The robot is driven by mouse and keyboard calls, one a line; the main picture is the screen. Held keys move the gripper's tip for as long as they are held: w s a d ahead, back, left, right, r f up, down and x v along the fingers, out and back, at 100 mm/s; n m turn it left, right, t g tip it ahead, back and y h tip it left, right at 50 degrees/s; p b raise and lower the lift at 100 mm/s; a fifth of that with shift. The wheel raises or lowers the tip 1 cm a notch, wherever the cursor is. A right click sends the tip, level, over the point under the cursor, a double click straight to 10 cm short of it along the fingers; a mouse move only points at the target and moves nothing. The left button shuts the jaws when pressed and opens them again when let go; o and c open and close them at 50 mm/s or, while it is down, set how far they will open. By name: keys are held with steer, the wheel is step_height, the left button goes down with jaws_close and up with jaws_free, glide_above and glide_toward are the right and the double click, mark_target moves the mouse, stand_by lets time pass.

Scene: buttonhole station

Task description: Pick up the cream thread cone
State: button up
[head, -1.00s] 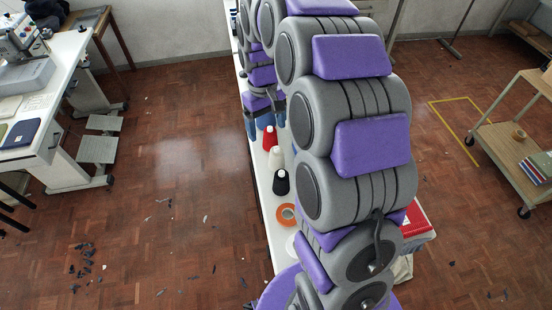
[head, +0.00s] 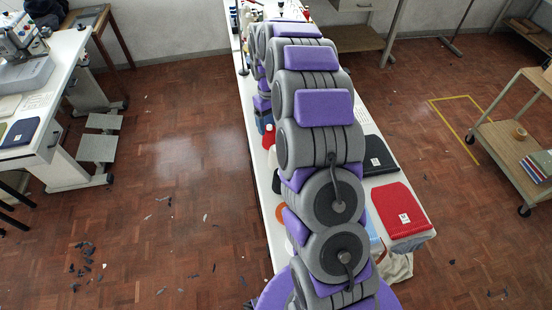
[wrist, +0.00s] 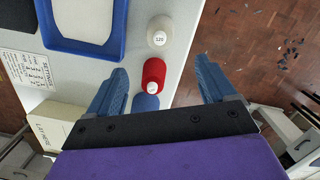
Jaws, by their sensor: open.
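The cream thread cone (wrist: 160,31) stands upright on the white table in the wrist view, its top marked 120. In the head view the cream cone (head: 272,157) shows only partly beside my arm. My gripper (wrist: 161,66) is open and empty, its two blue fingers spread wide. The cream cone lies beyond the fingertips, toward the top of the wrist view. A red cone (wrist: 153,75) is between the fingers in that picture. A blue cone (wrist: 145,102) is partly hidden by the gripper's dark bar.
A blue-rimmed tray (wrist: 86,46) and a printed card (wrist: 26,68) lie left of the cones. The table edge is close on their right. In the head view a red folded item (head: 400,210) and a black one (head: 378,157) lie right of my arm.

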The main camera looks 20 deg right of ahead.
mark_target(276, 146)
steer(key=f, duration=0.2)
steer(key=f+b, duration=0.1)
steer(key=f, duration=0.2)
steer(key=s+f, duration=0.1)
steer(key=f, duration=0.2)
steer(key=shift+s+d+f+b, duration=0.15)
steer(key=shift+f+b, duration=0.25)
steer(key=shift+f, duration=0.45)
steer(key=shift+s+f+b, duration=0.2)
steer(key=shift+f+b, duration=0.2)
steer(key=shift+f, duration=0.5)
steer(key=shift+s+d+f+b, duration=0.15)
steer(key=shift+f+b, duration=0.25)
steer(key=shift+f, duration=0.45)
steer(key=shift+a, duration=0.1)
steer(key=c, duration=1.1)
steer(key=shift+c, duration=0.2)
steer(key=shift+r, duration=0.1)
